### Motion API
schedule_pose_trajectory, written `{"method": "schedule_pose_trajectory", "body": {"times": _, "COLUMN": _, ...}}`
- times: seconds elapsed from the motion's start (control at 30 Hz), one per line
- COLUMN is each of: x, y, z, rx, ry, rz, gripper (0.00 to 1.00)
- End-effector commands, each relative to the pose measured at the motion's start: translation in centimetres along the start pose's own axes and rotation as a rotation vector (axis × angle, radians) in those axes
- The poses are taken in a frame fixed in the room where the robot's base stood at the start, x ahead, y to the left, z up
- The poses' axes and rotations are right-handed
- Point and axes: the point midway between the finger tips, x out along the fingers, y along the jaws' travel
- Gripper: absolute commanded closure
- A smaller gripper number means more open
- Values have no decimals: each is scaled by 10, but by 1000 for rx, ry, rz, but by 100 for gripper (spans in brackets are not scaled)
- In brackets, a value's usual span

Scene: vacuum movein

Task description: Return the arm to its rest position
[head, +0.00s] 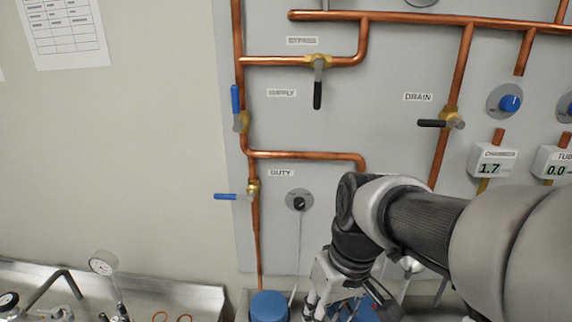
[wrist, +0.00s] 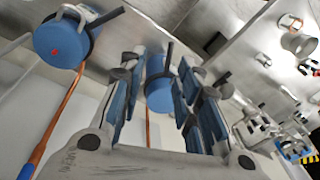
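My arm (head: 425,222) reaches in from the right in the head view, bent at the elbow, with its end pointing down in front of the pipe panel. My gripper (head: 345,303) is at the bottom edge there, partly cut off. In the wrist view my gripper (wrist: 165,75) has its two blue-padded fingers spread apart. A blue round-topped thing (wrist: 159,93) shows between and beyond the fingers. I cannot tell how far beyond it is, and no contact is visible.
A grey panel (head: 300,130) carries copper pipes and valve handles: Bypass (head: 317,95), Supply (head: 235,100), Duty (head: 225,196) and Drain (head: 433,123). A blue cylinder (head: 268,306) stands left of my gripper.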

Motion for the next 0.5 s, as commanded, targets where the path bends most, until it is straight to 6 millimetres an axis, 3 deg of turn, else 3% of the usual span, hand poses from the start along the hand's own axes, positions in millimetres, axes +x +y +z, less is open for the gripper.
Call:
{"method": "schedule_pose_trajectory", "body": {"times": 0.1, "x": -23, "y": 8, "z": 39, "rx": 87, "ry": 96, "rz": 63, "gripper": 69}}
{"method": "schedule_pose_trajectory", "body": {"times": 0.3, "x": -37, "y": 19, "z": 94, "rx": 220, "ry": 235, "rz": 147, "gripper": 69}}
{"method": "schedule_pose_trajectory", "body": {"times": 0.5, "x": -36, "y": 24, "z": 122, "rx": 296, "ry": 317, "rz": 192, "gripper": 69}}
